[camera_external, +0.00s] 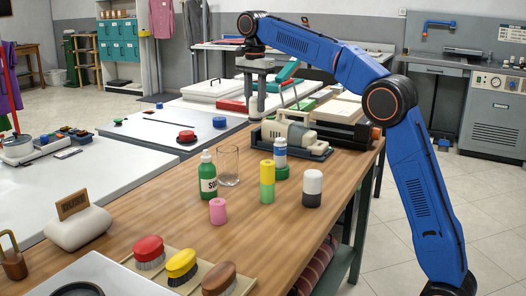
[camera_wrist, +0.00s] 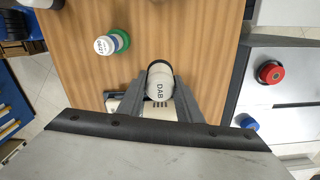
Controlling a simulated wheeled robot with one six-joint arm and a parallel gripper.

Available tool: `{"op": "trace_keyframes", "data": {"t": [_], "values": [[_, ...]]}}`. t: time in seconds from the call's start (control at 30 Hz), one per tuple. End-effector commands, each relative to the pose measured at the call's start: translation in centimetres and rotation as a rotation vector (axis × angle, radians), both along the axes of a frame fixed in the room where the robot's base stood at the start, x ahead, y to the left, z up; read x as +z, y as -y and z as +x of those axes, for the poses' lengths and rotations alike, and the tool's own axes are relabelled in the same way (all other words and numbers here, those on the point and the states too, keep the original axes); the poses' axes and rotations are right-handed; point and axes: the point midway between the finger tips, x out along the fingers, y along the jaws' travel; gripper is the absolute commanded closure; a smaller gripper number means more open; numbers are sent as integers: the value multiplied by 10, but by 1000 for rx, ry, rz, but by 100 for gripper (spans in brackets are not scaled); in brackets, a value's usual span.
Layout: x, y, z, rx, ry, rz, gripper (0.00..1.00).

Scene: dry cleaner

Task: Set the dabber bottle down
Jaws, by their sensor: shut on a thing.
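In the external view my gripper (camera_external: 262,98) hangs at the far part of the wooden table (camera_external: 160,215), near a beige machine (camera_external: 290,133). The bottle is hard to make out there against the fingers. I cannot tell how far its base is above a surface.
A blue-white bottle with a green base (camera_external: 280,158) stands beside the beige machine; a clear glass (camera_external: 228,166) and green bottle (camera_external: 207,176) are nearby. A yellow-green bottle (camera_external: 267,182) and a white-black one (camera_external: 313,188) stand nearer. Bare wood lies between them.

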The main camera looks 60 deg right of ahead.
Motion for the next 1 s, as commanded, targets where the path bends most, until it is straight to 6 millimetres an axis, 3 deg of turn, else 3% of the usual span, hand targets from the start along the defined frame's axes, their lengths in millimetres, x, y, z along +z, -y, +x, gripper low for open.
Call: {"op": "trace_keyframes", "data": {"t": [0.27,0.57,0.8,1.0], "values": [[6,-37,-14,1,2,0,93],[12,-105,-48,3,2,0,93],[15,-185,-107,3,2,0,93],[10,-240,-165,-1,2,0,93]]}}
